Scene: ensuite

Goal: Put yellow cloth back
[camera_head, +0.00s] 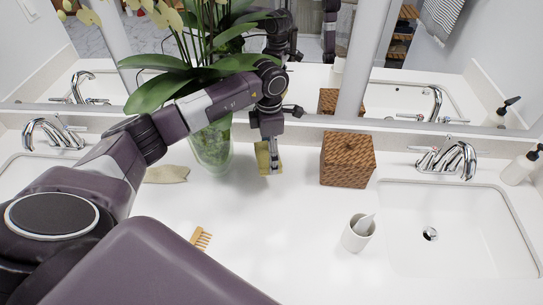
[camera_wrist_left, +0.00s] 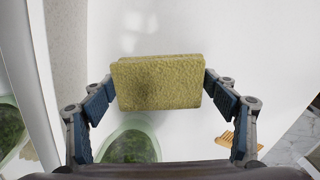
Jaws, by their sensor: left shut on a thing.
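The yellow cloth (camera_head: 263,158) is a small, thick, block-like piece. My left gripper (camera_head: 268,146) holds it close to the counter, between the plant vase and the wicker box; I cannot tell whether it touches the counter. In the left wrist view the cloth (camera_wrist_left: 160,82) sits between the two fingers of my left gripper (camera_wrist_left: 160,88), which press on its left and right ends. My right gripper is not in view.
A glass vase (camera_head: 212,150) with a leafy plant stands left of the cloth. A wicker box (camera_head: 347,160) stands to the right. A white cup (camera_head: 357,233), a comb (camera_head: 201,238) and a flat dish (camera_head: 166,174) lie around. The mirror (camera_head: 300,80) backs the counter.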

